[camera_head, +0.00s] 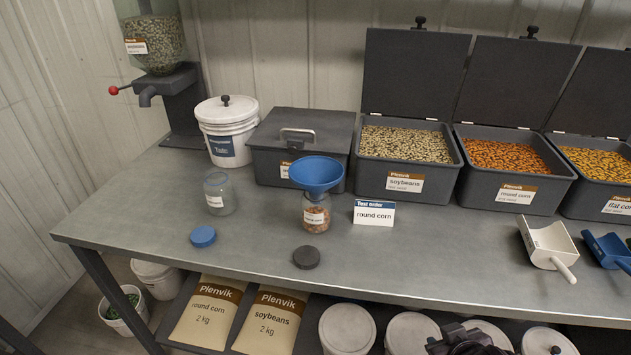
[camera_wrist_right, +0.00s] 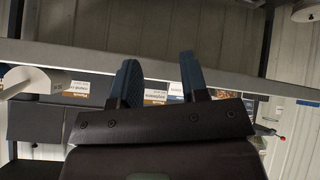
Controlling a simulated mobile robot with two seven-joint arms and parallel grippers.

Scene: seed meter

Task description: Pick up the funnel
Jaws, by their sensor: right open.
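The blue funnel (camera_head: 316,174) sits upright in the mouth of a glass jar (camera_head: 316,212) on the grey table, left of the middle in the head view. The jar has a white label and reddish seeds inside. My right gripper (camera_head: 468,340) shows only in part at the bottom edge of the head view, low in front of the table and well apart from the funnel. In the right wrist view its two blue-padded fingers (camera_wrist_right: 161,82) are apart with nothing between them. The funnel cannot be made out in that view. My left gripper is not in view.
An empty jar (camera_head: 219,193), a blue lid (camera_head: 203,237), a dark lid (camera_head: 306,257) and a "round corn" card (camera_head: 374,213) stand around the funnel's jar. Seed bins (camera_head: 405,160) line the back. A white scoop (camera_head: 548,245) lies right. The table's front edge (camera_head: 400,293) lies between gripper and funnel.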

